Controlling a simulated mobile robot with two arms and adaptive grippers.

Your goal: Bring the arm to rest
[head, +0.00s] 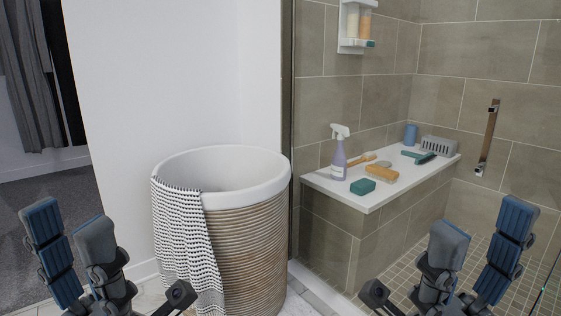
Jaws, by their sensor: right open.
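My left gripper (100,256) is at the lower left of the head view. Its dark fingers with blue and grey pads are spread apart, with nothing between them. My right gripper (448,256) is at the lower right in a near mirror pose, in front of the shower floor. Its fingers are also spread and empty. Both hands are cut off by the bottom edge, so most of each arm is hidden. Neither gripper visibly touches anything.
A round woven basket (245,240) with a white rim stands between the grippers, a patterned towel (185,240) over its side. Behind, a tiled bench (315,178) holds a spray bottle (339,158), a green sponge (363,187) and brushes. A grab bar (487,140) is on the wall.

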